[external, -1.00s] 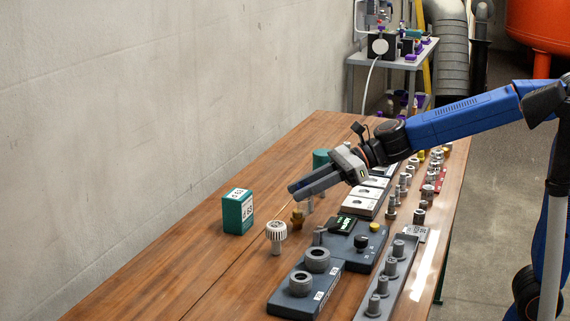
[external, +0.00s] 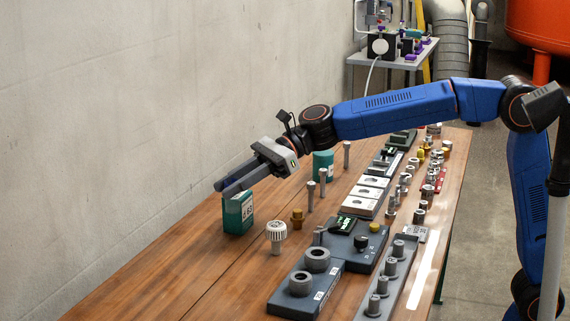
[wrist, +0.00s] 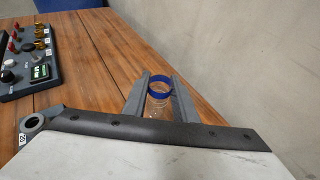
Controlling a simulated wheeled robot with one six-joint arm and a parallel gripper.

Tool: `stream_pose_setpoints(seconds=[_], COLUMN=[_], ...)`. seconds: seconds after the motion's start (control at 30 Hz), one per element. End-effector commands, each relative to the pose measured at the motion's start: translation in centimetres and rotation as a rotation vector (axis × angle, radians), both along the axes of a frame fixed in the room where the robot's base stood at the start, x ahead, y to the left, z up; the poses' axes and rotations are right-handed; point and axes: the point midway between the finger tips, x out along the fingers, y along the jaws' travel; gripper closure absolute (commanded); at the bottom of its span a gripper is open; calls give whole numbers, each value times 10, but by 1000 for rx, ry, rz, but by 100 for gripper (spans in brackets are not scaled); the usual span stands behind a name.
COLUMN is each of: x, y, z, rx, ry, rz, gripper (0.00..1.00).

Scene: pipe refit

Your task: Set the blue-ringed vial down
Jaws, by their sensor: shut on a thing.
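The blue-ringed vial (wrist: 158,103) shows in the wrist view as a clear body with a blue ring at its top. It stands between the two grey fingers of my gripper (wrist: 161,80), which is shut on it. In the external view my gripper (external: 223,188) reaches out to the left over the wooden table (external: 170,262), above or beside a teal box. I cannot make out the vial there; the fingers or the box hide it. The gap between vial and table top cannot be told.
The teal box (external: 237,214) is partly covered by my fingers in the external view. A white knobbed part (external: 276,232), a brass fitting (external: 297,219), thin posts and a teal cylinder (external: 323,165) stand nearby. A wall (external: 90,120) runs along the table's left. The left front is bare.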

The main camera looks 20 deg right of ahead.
Motion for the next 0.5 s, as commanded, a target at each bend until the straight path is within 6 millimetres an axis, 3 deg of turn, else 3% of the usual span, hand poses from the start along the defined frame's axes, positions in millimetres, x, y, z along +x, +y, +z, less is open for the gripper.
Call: stream_pose_setpoints(seconds=[0.03,0.2,0.5], x=[-1,-7,-14], y=[16,56,89], z=[-3,-8,-17], rx=[-2,-6,-11], ry=[-1,-1,-1], rz=[21,81,135], gripper=[100,100,100])
